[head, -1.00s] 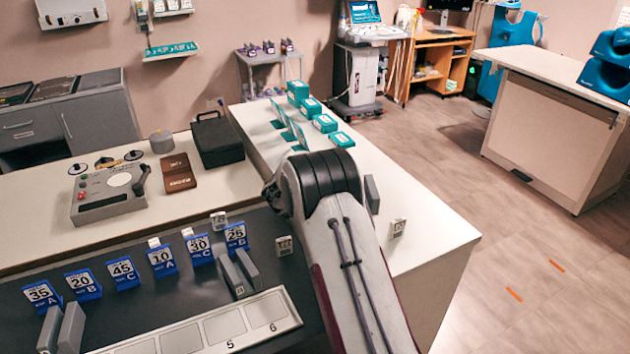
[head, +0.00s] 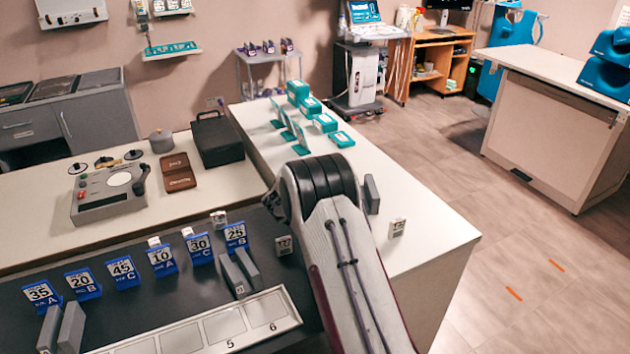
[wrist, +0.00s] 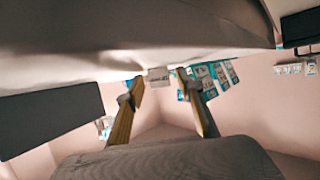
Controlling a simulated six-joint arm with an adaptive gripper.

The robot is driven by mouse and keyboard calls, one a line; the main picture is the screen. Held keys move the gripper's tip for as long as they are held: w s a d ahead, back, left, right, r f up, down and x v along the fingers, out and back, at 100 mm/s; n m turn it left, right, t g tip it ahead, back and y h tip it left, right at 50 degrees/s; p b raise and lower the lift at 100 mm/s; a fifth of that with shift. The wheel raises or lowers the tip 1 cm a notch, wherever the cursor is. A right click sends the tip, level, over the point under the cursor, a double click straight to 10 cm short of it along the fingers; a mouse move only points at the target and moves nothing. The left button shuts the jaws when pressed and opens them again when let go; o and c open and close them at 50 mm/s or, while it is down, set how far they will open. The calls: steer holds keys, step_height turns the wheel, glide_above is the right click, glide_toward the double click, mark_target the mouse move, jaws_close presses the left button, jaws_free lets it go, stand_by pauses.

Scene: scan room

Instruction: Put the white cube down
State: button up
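In the wrist view my gripper (wrist: 162,82) has its two fingers apart. A small white cube (wrist: 158,77) with a dark mark shows between the fingertips, with a gap visible on each side. I cannot tell which of the cubes in the head view it is. In the head view my arm hides my fingers. One white cube with a printed number (head: 397,228) stands on the white counter right of my arm. Another (head: 283,245) is on the dark mat just left of my arm, and a smaller one (head: 218,219) is behind the blue cards.
Several blue number cards (head: 122,272) stand on the dark mat (head: 150,305), behind a numbered tray (head: 292,336). Grey upright slabs (head: 240,272) stand near it. Teal boxes (head: 325,123) are at the far end of the white counter (head: 425,240). The counter's right part is mostly clear.

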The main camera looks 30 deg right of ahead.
steer(key=shift+a+r, duration=0.1)
steer(key=shift+r, duration=0.1)
steer(key=shift+v, duration=5.95)
steer(key=shift+s+f, duration=0.1)
steer(key=shift+f, duration=0.1)
steer(key=shift+r, duration=0.1)
